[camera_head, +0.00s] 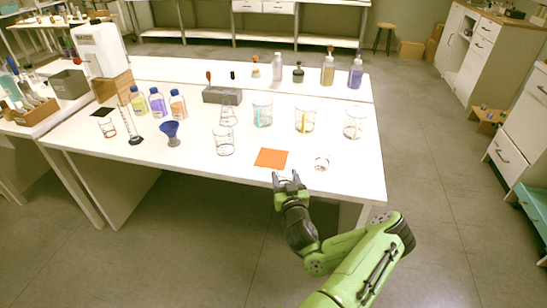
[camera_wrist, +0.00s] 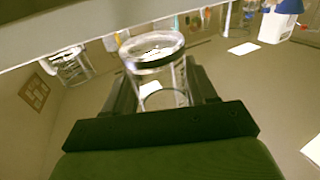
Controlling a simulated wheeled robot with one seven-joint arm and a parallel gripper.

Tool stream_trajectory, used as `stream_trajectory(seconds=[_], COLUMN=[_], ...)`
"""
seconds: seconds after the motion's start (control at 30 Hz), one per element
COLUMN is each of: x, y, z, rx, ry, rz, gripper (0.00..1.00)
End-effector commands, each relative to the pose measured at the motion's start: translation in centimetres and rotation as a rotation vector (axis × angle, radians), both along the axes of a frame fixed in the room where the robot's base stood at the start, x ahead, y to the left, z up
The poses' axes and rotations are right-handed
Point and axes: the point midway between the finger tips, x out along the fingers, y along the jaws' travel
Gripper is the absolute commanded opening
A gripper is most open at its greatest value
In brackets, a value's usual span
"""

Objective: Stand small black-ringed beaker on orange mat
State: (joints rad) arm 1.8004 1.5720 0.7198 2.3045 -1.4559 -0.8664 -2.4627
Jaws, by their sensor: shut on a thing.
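A small clear beaker with a dark ring near its rim (camera_wrist: 152,48) is between the two fingers of my gripper (camera_wrist: 162,88) in the wrist view. My gripper is shut on it. In the head view my gripper (camera_head: 288,180) is at the front edge of the table, just below the orange mat in the picture; the beaker in it is hard to make out there. The orange mat (camera_head: 271,158) lies flat and bare near the table's front edge.
A small glass vessel (camera_head: 322,162) stands right of the mat. A beaker (camera_head: 224,141) stands to its left. Behind are larger beakers with teal (camera_head: 262,113) and yellow (camera_head: 305,120) contents, and a clear beaker (camera_head: 353,122). The white table (camera_head: 200,165) is clear along its front left.

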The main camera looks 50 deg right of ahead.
Motion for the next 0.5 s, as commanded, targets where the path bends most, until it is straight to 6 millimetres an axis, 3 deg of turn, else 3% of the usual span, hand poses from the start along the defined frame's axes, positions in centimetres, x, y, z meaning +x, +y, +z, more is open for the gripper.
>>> stream_trajectory(seconds=[0.3, 0.5], x=[5.0, 6.3], y=[-4.5, -6.0], z=[0.9, 0.4], rx=[-0.016, -0.004], ry=[0.006, 0.003], rz=[0.006, 0.002], gripper=[0.26, 0.26])
